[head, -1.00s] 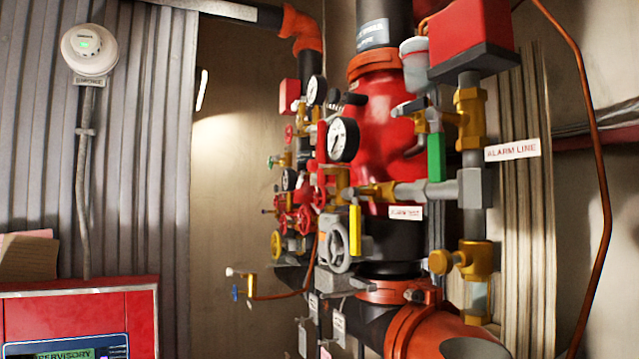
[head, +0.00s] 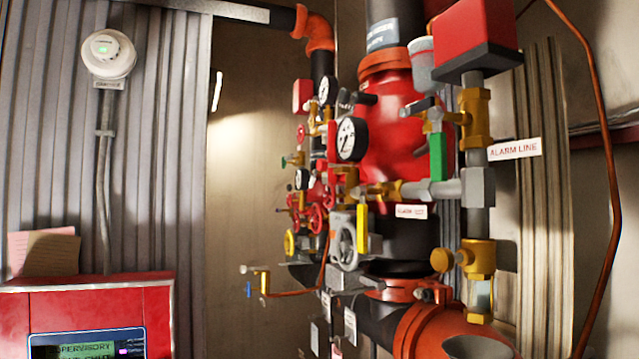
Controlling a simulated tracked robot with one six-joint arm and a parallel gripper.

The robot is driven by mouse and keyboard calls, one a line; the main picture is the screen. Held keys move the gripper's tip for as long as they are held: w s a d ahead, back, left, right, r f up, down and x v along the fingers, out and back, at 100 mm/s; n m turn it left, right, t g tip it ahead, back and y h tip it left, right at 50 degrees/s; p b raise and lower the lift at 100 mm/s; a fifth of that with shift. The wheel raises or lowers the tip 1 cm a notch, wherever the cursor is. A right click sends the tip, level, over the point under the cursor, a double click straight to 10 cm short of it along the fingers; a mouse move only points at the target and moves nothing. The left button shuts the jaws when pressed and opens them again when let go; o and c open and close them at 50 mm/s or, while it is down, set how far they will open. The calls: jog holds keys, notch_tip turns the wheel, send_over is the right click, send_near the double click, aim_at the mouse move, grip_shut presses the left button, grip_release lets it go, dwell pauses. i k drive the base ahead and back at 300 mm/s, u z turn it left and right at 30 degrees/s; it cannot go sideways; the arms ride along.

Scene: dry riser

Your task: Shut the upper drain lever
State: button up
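Several valve levers show on the red riser (head: 391,155) assembly in the head view. A green lever (head: 437,157) hangs straight down at the right, below a brass valve with a dark grey-blue lever (head: 418,106) pointing left. A yellow lever (head: 362,228) hangs straight down below a brass valve on the grey cross pipe. A small brass cock with a blue handle (head: 248,289) sticks out at the lower left. No drain label is legible, so I cannot tell which is the upper drain lever. My gripper is not in view.
Pressure gauges (head: 351,139) and red handwheels (head: 318,219) crowd the riser's left side. A grey handwheel (head: 346,247) sits beside the yellow lever. A red supervisory panel (head: 90,300) stands at lower left. Open space lies left of the riser.

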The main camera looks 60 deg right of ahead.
aim_at(313, 178)
jog(key=z, duration=0.3)
jog(key=i, duration=1)
jog(key=z, duration=0.05)
